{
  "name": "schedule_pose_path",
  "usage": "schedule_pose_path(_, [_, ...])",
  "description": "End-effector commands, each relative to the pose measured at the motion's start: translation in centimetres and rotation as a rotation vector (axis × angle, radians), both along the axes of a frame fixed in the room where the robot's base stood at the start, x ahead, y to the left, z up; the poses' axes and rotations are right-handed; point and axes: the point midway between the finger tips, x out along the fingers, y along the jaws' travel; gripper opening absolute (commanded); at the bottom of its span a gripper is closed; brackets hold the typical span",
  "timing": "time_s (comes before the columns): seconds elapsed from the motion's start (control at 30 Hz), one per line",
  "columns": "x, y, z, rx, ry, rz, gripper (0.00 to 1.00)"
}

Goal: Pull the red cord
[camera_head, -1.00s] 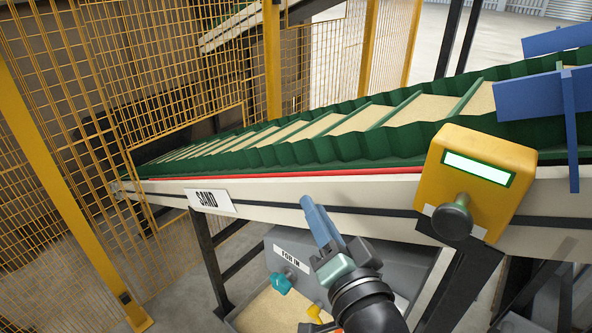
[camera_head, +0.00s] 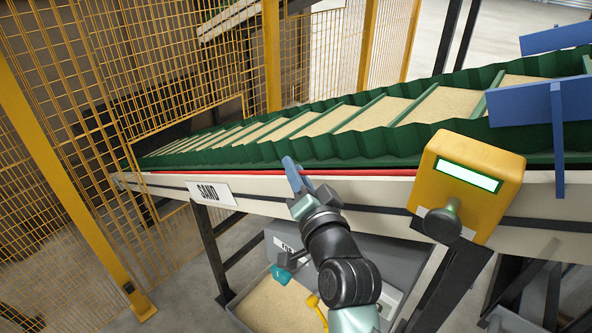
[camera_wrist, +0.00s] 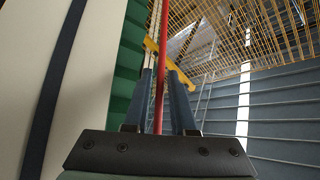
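The red cord (camera_head: 400,172) runs lengthwise along the near side of the conveyor, just below the green belt wall. In the wrist view the red cord (camera_wrist: 160,62) passes up the middle between two blue fingers. My gripper (camera_head: 292,168) reaches up to the cord from below, and its fingers hide a short stretch of it. In the wrist view my gripper (camera_wrist: 160,72) is open, with a finger on each side of the cord and gaps showing beside it. I cannot tell whether either finger touches it.
A yellow box (camera_head: 472,165) with a dark knob is fixed to the conveyor's pale side rail, right of my arm. The rail bears a SAND sign (camera_head: 213,193). Yellow mesh fencing (camera_head: 60,150) closes off the left.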

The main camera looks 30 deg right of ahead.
Motion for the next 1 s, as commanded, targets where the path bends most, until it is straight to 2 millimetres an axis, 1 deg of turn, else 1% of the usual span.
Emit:
schedule_pose_path(0.03, [-0.01,0.00,0.01,0.000,0.000,0.000,0.24])
schedule_pose_path(0.17, [-0.02,0.00,0.02,0.000,0.000,0.000,0.00])
schedule_pose_path(1.0, [-0.06,-0.04,0.02,0.000,-0.001,-0.001,0.00])
